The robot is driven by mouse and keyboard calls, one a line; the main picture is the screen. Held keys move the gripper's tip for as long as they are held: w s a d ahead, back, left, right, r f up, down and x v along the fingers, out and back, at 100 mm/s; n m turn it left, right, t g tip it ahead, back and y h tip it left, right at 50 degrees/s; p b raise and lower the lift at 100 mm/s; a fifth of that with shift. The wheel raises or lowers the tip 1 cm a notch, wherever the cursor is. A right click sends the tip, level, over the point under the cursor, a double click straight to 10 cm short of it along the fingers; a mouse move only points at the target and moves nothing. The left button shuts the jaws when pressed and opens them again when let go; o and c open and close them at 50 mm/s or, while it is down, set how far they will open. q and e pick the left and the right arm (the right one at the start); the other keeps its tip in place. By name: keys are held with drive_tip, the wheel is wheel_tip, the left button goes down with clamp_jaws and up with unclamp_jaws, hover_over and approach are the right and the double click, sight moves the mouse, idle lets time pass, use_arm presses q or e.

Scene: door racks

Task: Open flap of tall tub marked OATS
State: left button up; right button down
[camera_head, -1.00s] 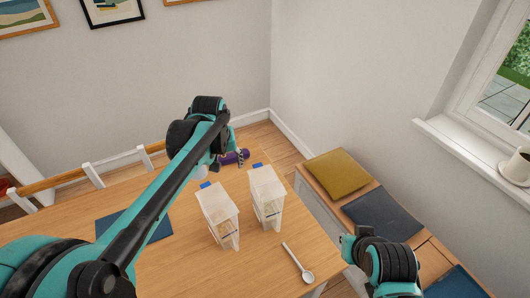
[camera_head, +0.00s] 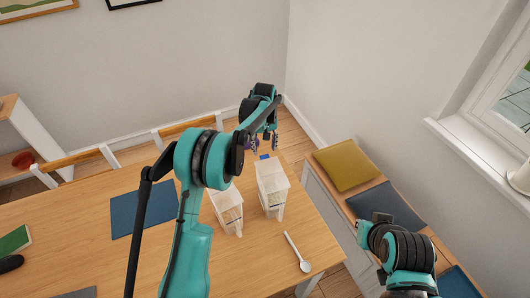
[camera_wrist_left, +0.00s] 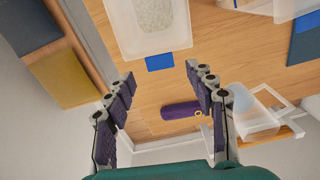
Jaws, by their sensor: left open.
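Two tall clear tubs with pale contents stand on the wooden table, the right tub (camera_head: 271,190) and the left tub (camera_head: 229,212), which my left arm partly covers. No OATS marking can be read on either. A blue tab (camera_head: 265,157) shows at the far end of the right tub. My left gripper (camera_head: 262,143) is open and empty, just beyond that tab. In the left wrist view a tub (camera_wrist_left: 150,45) with its blue tab (camera_wrist_left: 160,62) lies ahead of the open fingers (camera_wrist_left: 158,78), apart from them. My right gripper (camera_head: 368,230) is at the lower right, its fingers unclear.
A white spoon (camera_head: 298,252) lies near the table's right edge. A blue mat (camera_head: 143,210) lies on the left. A purple object (camera_wrist_left: 182,110) shows near the fingers in the wrist view. A bench with yellow (camera_head: 346,165) and dark cushions stands on the right.

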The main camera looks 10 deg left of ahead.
sight(264, 156)
use_arm(q)
drive_tip(key=shift+f, duration=1.65)
clamp_jaws()
